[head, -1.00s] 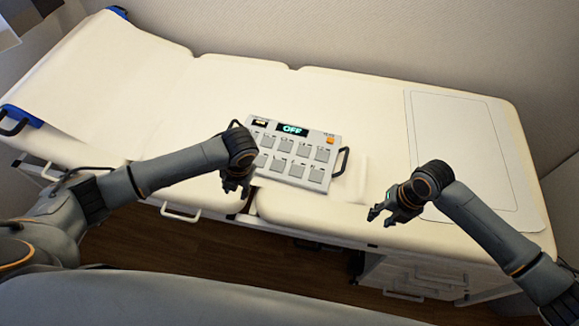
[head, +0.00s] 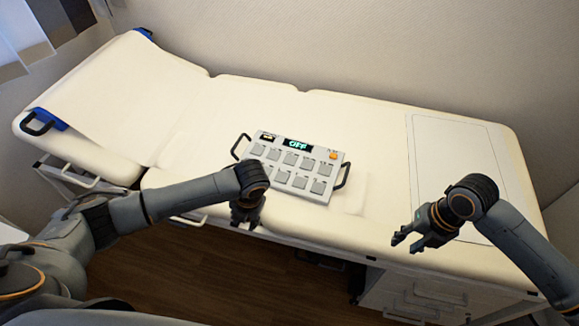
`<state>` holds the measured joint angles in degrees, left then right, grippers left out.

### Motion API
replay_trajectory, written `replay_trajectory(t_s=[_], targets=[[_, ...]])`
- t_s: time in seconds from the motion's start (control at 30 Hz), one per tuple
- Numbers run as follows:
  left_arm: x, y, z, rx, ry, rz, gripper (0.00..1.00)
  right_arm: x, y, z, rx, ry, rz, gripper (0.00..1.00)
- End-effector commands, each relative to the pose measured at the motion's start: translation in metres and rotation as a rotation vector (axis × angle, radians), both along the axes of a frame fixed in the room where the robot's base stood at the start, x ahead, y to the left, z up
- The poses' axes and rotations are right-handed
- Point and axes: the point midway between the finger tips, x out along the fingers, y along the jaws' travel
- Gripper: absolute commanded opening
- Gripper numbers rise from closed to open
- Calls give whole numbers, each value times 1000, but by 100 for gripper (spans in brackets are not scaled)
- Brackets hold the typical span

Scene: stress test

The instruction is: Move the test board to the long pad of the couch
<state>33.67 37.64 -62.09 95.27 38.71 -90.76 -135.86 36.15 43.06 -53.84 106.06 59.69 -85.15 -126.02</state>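The test board (head: 294,166) is a pale grey panel with square keys, an orange button, a lit "OFF" display and a black handle at each end. It lies flat on the couch (head: 385,150), around the joint between the short middle pad (head: 225,115) and the long pad (head: 385,205) on the right. The joint under it is hidden. My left gripper (head: 244,221) points down in front of the board's left end, open and apart from it. My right gripper (head: 405,241) is open and empty over the couch's front edge, right of the board.
The raised backrest (head: 120,95) is at the left, with blue-cornered black handles. A thin outlined flat panel (head: 455,160) lies on the long pad's right end. The wall (head: 400,50) runs along the back. Drawers (head: 420,295) are under the front right.

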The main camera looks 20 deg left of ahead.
Motion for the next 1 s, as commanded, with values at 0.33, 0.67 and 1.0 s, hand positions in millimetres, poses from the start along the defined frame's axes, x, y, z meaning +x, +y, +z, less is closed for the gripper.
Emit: replay_trajectory(t_s=[0.33, 0.67, 1.0], targets=[[0, 0, 0, 0, 0, 0, 33, 1, -6, 34, 0, -1, 0, 34], [0, 0, 0, 0, 0, 0, 33, 1, -6, 34, 0, 0, 0, 34], [-18, -35, -4, -76, -39, 139, 33, -14, 18, 22, 37, 12, -125, 34]])
